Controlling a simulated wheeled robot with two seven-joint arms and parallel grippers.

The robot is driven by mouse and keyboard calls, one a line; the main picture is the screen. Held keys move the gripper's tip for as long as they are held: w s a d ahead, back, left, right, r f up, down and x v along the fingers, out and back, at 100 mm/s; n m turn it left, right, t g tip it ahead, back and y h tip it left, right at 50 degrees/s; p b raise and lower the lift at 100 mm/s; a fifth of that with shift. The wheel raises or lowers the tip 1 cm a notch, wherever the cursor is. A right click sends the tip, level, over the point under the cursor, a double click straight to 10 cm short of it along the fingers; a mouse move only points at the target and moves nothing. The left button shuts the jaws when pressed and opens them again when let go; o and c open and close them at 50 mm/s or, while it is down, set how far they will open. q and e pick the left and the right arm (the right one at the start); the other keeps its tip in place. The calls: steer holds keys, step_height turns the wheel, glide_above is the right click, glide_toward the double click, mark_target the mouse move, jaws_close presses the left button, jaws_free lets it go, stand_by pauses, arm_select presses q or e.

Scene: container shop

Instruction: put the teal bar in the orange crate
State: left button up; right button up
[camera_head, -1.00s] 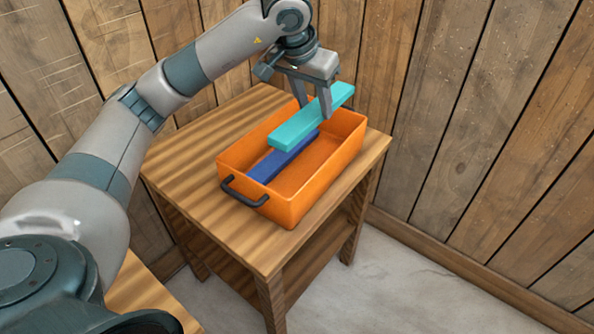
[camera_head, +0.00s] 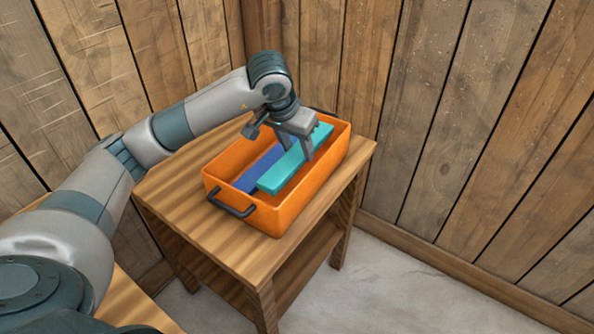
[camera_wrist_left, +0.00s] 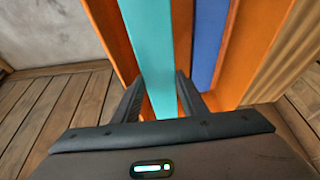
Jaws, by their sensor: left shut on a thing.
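The teal bar (camera_head: 280,177) is inside the orange crate (camera_head: 283,220) in the head view, lying lengthwise beside a blue bar (camera_head: 252,178). My left gripper (camera_head: 297,153) reaches down into the crate and is shut on the teal bar near its middle. In the left wrist view the teal bar (camera_wrist_left: 150,45) runs between the two fingers (camera_wrist_left: 157,100), with the blue bar (camera_wrist_left: 209,40) to its right, apart from it. Whether the teal bar touches the crate floor I cannot tell. My right gripper is not in view.
The crate stands on a striped wooden table (camera_head: 190,205) with a lower shelf. Its dark handle (camera_head: 231,207) faces the near left. Wooden plank walls (camera_head: 430,120) stand close behind and to the right. The table top left of the crate is bare.

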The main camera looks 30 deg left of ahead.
mark_target(295, 155)
arm_select(q)
step_height(295, 155, down, 3)
steer(key=shift+r, duration=0.1)
steer(key=shift+f, duration=0.55)
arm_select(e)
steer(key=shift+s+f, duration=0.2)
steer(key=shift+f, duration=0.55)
arm_select(q)
steer(key=shift+f, duration=0.35)
step_height(295, 155, down, 3)
steer(key=shift+r+p, duration=0.1)
steer(key=shift+p, duration=0.2)
steer(key=shift+f, duration=0.4)
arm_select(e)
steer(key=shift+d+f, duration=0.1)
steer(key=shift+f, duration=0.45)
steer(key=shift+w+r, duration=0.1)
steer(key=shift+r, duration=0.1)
